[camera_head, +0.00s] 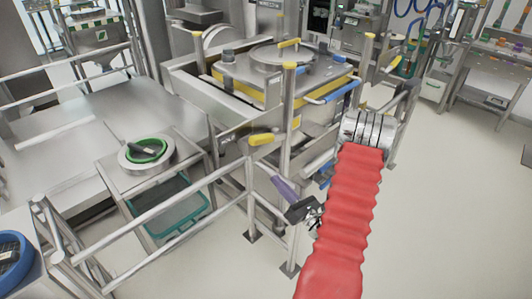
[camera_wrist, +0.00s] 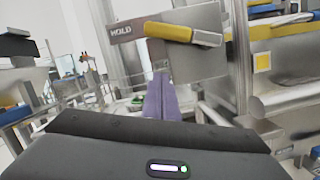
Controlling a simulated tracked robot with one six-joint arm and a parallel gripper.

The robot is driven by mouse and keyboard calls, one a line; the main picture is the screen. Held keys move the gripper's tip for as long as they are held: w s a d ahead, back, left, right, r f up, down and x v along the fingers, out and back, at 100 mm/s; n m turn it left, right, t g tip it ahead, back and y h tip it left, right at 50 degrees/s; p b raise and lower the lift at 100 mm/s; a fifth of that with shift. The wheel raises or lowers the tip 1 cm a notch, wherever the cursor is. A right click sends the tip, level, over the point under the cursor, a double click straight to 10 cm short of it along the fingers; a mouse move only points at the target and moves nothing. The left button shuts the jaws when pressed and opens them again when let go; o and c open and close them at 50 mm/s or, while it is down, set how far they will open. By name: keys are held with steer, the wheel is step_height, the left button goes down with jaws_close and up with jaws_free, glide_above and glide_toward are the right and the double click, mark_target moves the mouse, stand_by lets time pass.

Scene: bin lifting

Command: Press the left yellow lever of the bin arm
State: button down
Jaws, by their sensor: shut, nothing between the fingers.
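A yellow lever (camera_head: 262,139) sticks out at the near left of the steel bin arm frame. In the wrist view the yellow lever (camera_wrist: 168,32) sits on a steel plate marked HOLD, with a metal end on its right. My gripper (camera_head: 274,179) is below the lever in the head view, apart from it. Its purple fingers are shut and empty. In the wrist view my gripper (camera_wrist: 160,72) points at the plate, below the lever. The steel bin (camera_head: 280,70) with a yellow band and round lid stands in the frame behind.
Steel railings (camera_head: 180,212) and a post (camera_head: 288,110) stand close to my gripper. A small table with a green-ringed round lid (camera_head: 147,152) is at left, with a teal bin (camera_head: 178,210) under it. A blue round object (camera_head: 12,255) is at lower left. Floor at right is clear.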

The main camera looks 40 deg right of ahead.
mark_target(266, 136)
steer(key=shift+w, duration=0.15)
steer(key=w+d+r, duration=0.1)
steer(key=w+r, duration=0.5)
steer(key=w, duration=0.3)
steer(key=shift+w+d, duration=0.25)
steer(key=shift+d, duration=0.15)
stand_by(0.4)
